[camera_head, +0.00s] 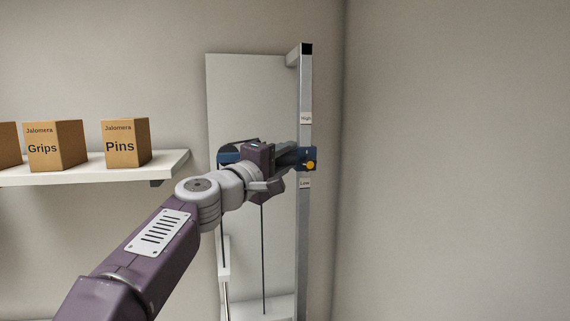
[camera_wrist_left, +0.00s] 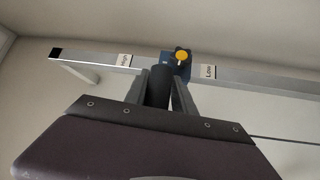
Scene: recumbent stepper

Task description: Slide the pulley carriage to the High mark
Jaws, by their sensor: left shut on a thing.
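The blue pulley carriage (camera_head: 309,158) with a yellow knob sits on the upright metal rail (camera_head: 304,230). It is between the High label (camera_head: 306,118) and the Low label (camera_head: 305,183), nearer Low. It also shows in the left wrist view (camera_wrist_left: 169,61), close beside the Low label (camera_wrist_left: 208,71) and apart from the High label (camera_wrist_left: 124,60). My left gripper (camera_head: 283,158) is shut on the carriage's dark handle (camera_wrist_left: 158,88), which stands between its two fingers in the left wrist view. My right gripper is in neither view.
A white back panel (camera_head: 250,85) stands left of the rail, with thin dark cables (camera_head: 263,240) hanging in front. A white shelf (camera_head: 90,173) at the left holds cardboard boxes, including Grips (camera_head: 55,146) and Pins (camera_head: 127,143). Right of the rail is bare wall.

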